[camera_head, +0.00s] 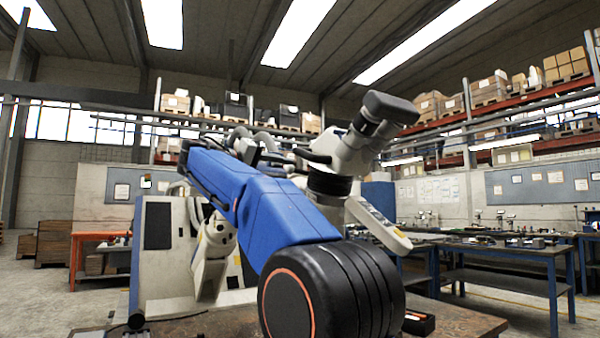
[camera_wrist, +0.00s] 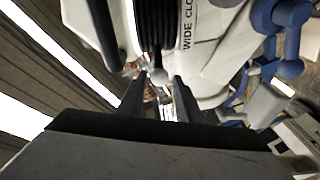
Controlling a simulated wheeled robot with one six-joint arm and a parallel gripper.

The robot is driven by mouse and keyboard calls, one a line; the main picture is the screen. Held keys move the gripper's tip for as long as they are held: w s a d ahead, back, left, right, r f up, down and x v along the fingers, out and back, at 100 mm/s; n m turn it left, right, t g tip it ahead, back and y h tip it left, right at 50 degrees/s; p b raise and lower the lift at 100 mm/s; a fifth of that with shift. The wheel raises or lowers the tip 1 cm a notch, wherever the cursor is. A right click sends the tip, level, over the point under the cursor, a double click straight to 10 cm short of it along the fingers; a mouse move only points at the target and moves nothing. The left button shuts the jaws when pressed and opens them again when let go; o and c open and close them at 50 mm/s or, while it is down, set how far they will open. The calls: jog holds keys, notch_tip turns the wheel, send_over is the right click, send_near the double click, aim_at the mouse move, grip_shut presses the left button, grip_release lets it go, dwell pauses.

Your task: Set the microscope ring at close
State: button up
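The microscope (camera_head: 352,155) is a white body with dark grey eyepieces, right of my blue arm in the head view. A black ring (camera_head: 329,184) sits below its head. In the wrist view, a black ribbed ring (camera_wrist: 159,25) is at the top centre, beside a white label (camera_wrist: 187,30) reading "WIDE CLO", the rest cut off. A small grey ball-ended lever (camera_wrist: 159,76) points down from the ring. My gripper (camera_wrist: 160,88) has its two dark fingers apart, with the lever's end in the gap near the fingertips. I cannot tell whether they touch it.
A brown table (camera_head: 465,322) lies under the microscope, with a small dark box (camera_head: 418,322) on it. White microscope parts stand close on both sides of my fingers. Blue-legged workbenches (camera_head: 500,252) and an orange bench (camera_head: 76,258) stand farther back.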

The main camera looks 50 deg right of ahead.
aim_at(300, 171)
jog(key=shift+s+d, duration=0.15)
jog(key=shift+d, duration=1.8)
jog(key=shift+s+d, duration=0.15)
jog(key=shift+d, duration=1.75)
jog(key=shift+c, duration=0.6)
grip_shut()
